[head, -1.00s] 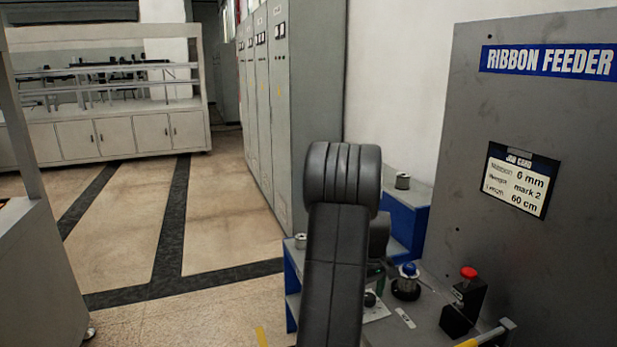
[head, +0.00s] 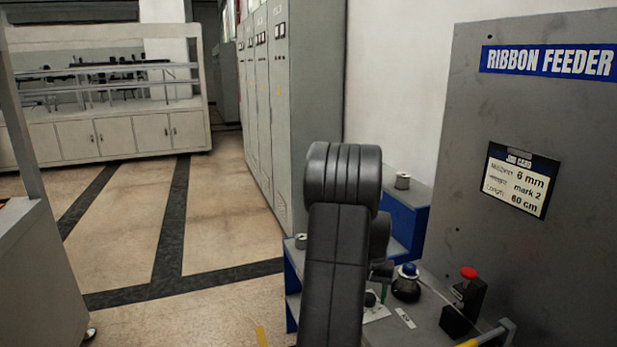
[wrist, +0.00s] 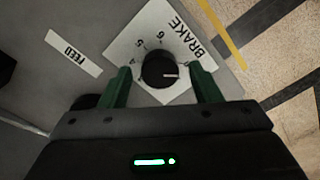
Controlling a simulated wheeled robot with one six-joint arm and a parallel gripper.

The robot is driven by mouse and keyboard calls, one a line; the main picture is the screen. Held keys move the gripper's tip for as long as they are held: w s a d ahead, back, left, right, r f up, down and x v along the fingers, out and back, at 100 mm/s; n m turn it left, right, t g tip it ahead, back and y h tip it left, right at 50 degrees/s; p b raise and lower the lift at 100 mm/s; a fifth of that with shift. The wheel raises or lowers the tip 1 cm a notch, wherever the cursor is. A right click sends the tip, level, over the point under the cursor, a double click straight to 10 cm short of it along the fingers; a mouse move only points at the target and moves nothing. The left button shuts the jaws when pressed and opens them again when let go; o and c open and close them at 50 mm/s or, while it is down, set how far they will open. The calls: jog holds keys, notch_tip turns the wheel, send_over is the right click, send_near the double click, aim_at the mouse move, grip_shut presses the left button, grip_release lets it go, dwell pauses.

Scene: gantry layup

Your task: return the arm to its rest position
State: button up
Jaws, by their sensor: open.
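My gripper (wrist: 162,84) is open and empty, its two green fingers apart. In the wrist view a black brake knob (wrist: 158,70) on a white dial plate (wrist: 122,50) shows between the fingers. I cannot tell how far above the knob the fingertips are. In the head view my black arm stands upright in the middle and hides most of the gripper. A small green part of the gripper (head: 382,269) shows to its right, above the knob (head: 370,299).
The grey ribbon feeder panel (head: 480,130) stands at the right. A red button on a black box (head: 459,313), a blue-capped black post (head: 406,288) and a yellow-handled lever (head: 468,344) are near the arm. Blue steps (head: 405,222) rise behind. Open floor lies left.

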jog(key=m, duration=0.6)
jog(key=shift+m, duration=0.3)
jog(key=shift+r, duration=0.1)
dwell(0.3)
